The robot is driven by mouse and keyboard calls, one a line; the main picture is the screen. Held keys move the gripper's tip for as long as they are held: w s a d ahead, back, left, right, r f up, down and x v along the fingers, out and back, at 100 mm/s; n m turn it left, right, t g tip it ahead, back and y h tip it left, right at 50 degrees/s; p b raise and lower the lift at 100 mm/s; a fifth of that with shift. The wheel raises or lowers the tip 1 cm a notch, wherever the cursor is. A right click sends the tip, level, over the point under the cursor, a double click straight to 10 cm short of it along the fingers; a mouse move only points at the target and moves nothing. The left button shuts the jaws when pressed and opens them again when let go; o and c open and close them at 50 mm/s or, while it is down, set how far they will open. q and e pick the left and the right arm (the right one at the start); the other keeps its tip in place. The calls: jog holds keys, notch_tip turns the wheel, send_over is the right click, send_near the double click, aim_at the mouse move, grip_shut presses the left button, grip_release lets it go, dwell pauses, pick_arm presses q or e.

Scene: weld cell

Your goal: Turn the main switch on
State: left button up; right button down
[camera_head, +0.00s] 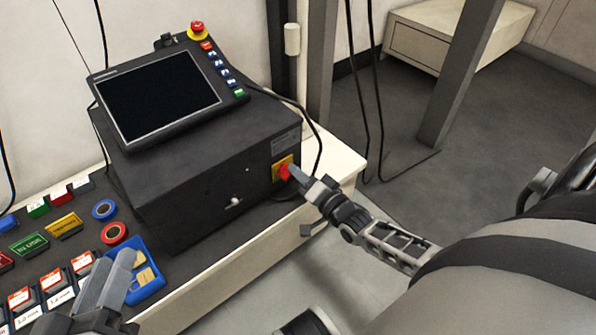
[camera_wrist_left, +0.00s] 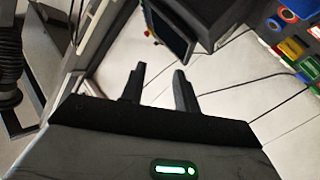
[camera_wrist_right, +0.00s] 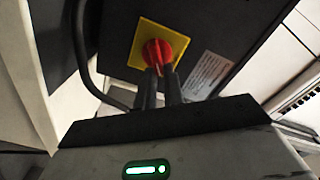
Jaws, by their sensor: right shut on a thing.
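The main switch is a red rotary knob (camera_wrist_right: 156,52) on a yellow plate (camera_wrist_right: 177,39), on the side of a black control box (camera_head: 195,190). In the head view the red knob (camera_head: 285,171) shows at the box's right end. My right gripper (camera_wrist_right: 160,72) is shut on the red knob, its fingertips at the knob's lower part in the right wrist view. My left gripper (camera_head: 108,277) is open and empty at the lower left in the head view, near a blue tray (camera_head: 152,287). Its two fingers stand apart in the left wrist view (camera_wrist_left: 156,80).
A screen panel (camera_head: 158,98) with a red emergency button (camera_head: 197,29) stands on the box. Tape rolls (camera_head: 114,233) and coloured labelled boxes (camera_head: 29,245) cover the bench at left. Black cables hang nearby.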

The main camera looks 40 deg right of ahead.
jog(key=m, duration=0.4)
jog(key=shift+d+f+b, duration=0.15)
jog(key=shift+f+b, duration=0.2)
jog(key=shift+f+m, duration=0.15)
jog(key=shift+m, duration=0.95)
pick_arm(q)
jog(key=shift+w+r+t+h+b, duration=0.35)
jog(key=shift+r+t, duration=0.15)
jog(key=shift+r, duration=0.2)
pick_arm(e)
jog(key=shift+m, duration=0.5)
pick_arm(q)
jog(key=shift+s+f, duration=0.1)
pick_arm(e)
jog(key=c, duration=1.5)
grip_release()
